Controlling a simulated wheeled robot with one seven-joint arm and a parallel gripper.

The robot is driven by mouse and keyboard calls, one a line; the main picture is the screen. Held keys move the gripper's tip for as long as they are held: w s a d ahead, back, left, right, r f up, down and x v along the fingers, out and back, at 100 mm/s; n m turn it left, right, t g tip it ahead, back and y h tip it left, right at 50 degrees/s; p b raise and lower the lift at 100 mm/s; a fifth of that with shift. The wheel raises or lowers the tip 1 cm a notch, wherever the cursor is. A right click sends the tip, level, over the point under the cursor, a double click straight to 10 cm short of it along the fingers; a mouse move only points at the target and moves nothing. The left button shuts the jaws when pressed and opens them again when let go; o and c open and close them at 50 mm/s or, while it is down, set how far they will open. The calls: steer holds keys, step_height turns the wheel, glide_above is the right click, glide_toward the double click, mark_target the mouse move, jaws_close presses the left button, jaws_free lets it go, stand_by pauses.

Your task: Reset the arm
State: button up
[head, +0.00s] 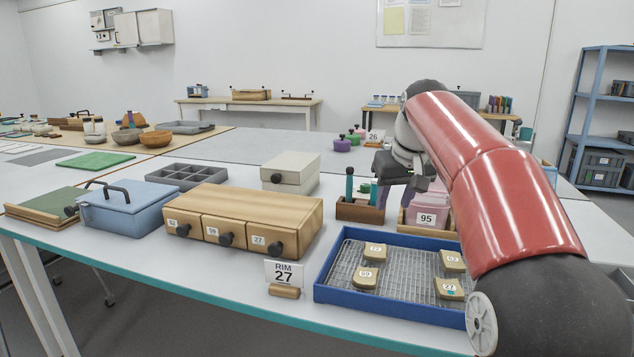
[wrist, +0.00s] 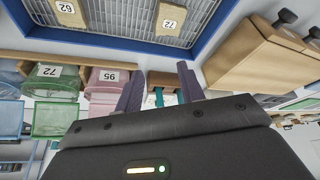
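My red arm reaches from the lower right over the table (head: 150,270). My gripper (head: 396,203) is above the back edge of the blue tray, near the pen holder and the pink bin. In the wrist view my gripper (wrist: 160,84) shows two dark fingers standing apart. I see nothing held between them; a teal pen (wrist: 159,97) shows in the gap, further off. Sherds marked 72 (head: 375,249), 59 (head: 365,277), 27 (head: 449,288) and another (head: 452,261) lie on the wire rack of the blue tray (head: 390,312).
A wooden drawer box (head: 265,205) stands left of the tray, with a RIM 27 card (head: 284,273) in front. A wooden pen holder (head: 360,211) and a pink bin marked 95 (head: 428,205) stand behind the tray. A blue lidded box (head: 130,208) is further left.

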steer(key=s+f, duration=0.6)
steer(key=s, duration=0.4)
steer(key=s+f+m, duration=0.1)
steer(key=s+f, duration=0.4)
steer(key=s, duration=0.6)
steer(key=s+f+m+t, duration=0.1)
steer(key=s+f, duration=0.5)
steer(key=s, duration=0.5)
steer(key=shift+f+h, duration=0.35)
steer(key=shift+h, duration=0.05)
